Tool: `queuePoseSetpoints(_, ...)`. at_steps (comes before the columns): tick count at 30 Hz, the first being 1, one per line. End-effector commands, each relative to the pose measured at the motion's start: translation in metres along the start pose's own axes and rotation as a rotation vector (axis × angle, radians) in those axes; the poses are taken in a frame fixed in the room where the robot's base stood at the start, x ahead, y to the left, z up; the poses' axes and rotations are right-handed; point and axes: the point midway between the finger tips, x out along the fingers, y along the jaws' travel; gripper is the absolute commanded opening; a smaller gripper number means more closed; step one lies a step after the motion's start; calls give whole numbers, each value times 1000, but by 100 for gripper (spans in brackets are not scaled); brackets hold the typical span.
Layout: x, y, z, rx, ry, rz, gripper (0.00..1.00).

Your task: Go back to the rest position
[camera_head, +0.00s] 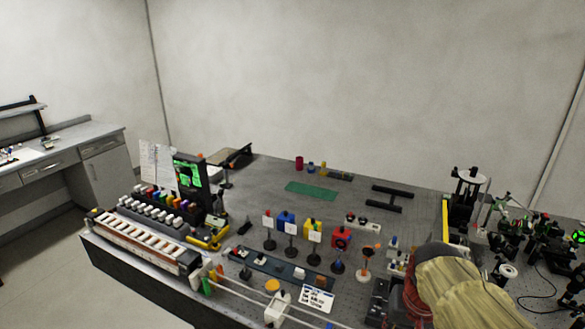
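A large ribbed beige shape (468,287) fills the lower right of the head view, close to the camera. It looks like part of my own arm, but I cannot be sure. It covers the bench behind it. I can make out no gripper fingers. The grey optical bench (270,178) spans the middle of the view.
A rack of coloured-cap vials (160,205) and a white-slotted tray (140,238) stand at the left. Small posts with red, blue and yellow mounts (314,230) stand mid-bench. Dense optics (500,215) crowd the right.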

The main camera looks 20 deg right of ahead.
Motion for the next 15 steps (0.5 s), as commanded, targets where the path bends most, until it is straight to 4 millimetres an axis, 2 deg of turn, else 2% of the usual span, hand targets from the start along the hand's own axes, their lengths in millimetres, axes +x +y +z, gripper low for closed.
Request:
queuePoseSetpoints(1,-1,-20,7,-58,27,-14,30)
queuePoseSetpoints(6,-12,-71,31,-233,105,-66,30)
queuePoseSetpoints(15,-38,-144,75,-523,242,-186,30)
